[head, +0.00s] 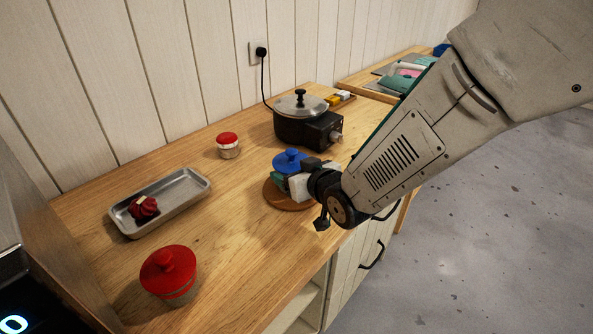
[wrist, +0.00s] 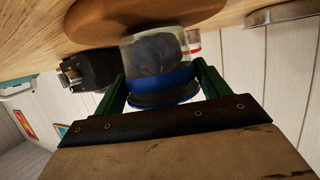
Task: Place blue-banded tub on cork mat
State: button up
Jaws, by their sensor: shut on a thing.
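The blue-banded tub (wrist: 165,52) is clear-walled with dark contents and a blue band; in the head view its blue lid (head: 290,158) shows. My gripper (head: 287,178) is shut on it, with green fingers on both sides of the band in the wrist view (wrist: 163,84). The cork mat (head: 274,196) is a round brown disc on the wooden counter, directly under the tub; it also shows in the wrist view (wrist: 145,15). The tub looks upright, and its base is at or just above the mat. I cannot tell whether they touch. My gripper hides most of the tub's body in the head view.
A black cooker (head: 300,129) with a lidded pot stands behind the mat. A small red-lidded jar (head: 229,147) is at back left. A metal tray (head: 186,203) with a dark red item and a larger red-lidded tub (head: 168,272) are further left. Counter between them is clear.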

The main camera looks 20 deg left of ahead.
jog(key=shift+f, duration=0.1)
jog(key=o, duration=1.2)
jog(key=shift+d+f, duration=0.1)
jog(key=shift+r, duration=0.2)
jog(key=v, duration=1.2)
